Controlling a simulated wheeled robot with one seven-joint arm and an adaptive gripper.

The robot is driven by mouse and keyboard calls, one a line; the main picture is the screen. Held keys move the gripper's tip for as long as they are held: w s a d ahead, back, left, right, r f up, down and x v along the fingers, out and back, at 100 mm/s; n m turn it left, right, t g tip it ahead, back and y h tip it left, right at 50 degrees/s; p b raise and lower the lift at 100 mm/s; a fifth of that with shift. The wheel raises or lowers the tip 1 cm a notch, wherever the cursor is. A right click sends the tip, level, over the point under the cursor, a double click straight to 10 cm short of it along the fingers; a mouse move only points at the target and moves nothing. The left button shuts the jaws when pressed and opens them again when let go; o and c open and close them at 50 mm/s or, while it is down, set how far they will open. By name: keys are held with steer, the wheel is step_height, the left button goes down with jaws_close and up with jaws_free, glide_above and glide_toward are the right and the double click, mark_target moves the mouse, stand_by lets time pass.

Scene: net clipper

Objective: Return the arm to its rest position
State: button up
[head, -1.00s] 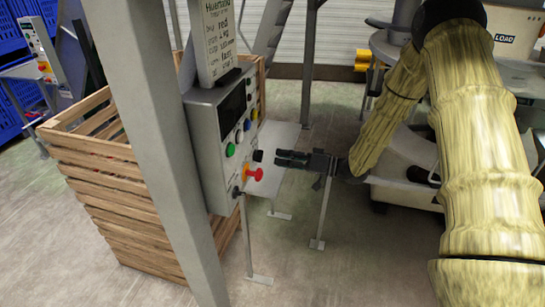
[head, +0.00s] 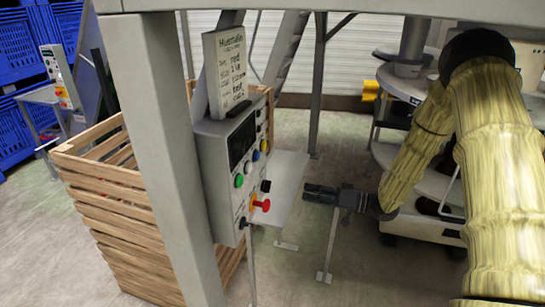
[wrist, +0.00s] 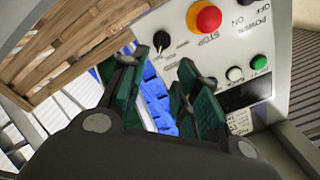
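My gripper (head: 306,192) is in the middle of the head view, at the end of my yellow-sleeved arm. It points left toward the grey control box (head: 213,170) and is apart from it. In the wrist view the two dark green fingers (wrist: 163,76) stand apart, with nothing held between them. The box's red stop button (head: 262,205) is left of my gripper in the head view. The button also shows at the top of the wrist view (wrist: 206,17), beside a black knob (wrist: 161,40).
A thin grey post with a foot (head: 330,245) stands just below my gripper. A wooden slatted crate (head: 120,225) and a thick grey column (head: 165,150) are at the left. White machinery (head: 440,225) stands behind my arm at the right. Open floor shows at the lower middle.

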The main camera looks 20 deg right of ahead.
steer(key=s+a+f+m+h+b, duration=0.1)
steer(key=s+a+f+h, duration=0.25)
steer(key=f, duration=0.55)
steer(key=s+a+f+m+g+h+b, duration=0.1)
steer(key=s+a+f+h, duration=0.25)
steer(key=f, duration=0.45)
steer(key=s+a+f+m+h, duration=0.15)
steer(key=s+f, duration=0.25)
steer(key=f, duration=0.5)
steer(key=s+a+f+g+h+b, duration=0.1)
steer(key=s+f+g+h, duration=0.2)
steer(key=s, duration=1.2)
steer(key=s+a+f+n+g+h+b, duration=0.1)
steer(key=s+f+g+h, duration=0.2)
steer(key=s, duration=1.3)
step_height(320, 180, down, 5)
steer(key=g, duration=0.3)
steer(key=shift+f, duration=0.15)
steer(key=shift+h, duration=0.25)
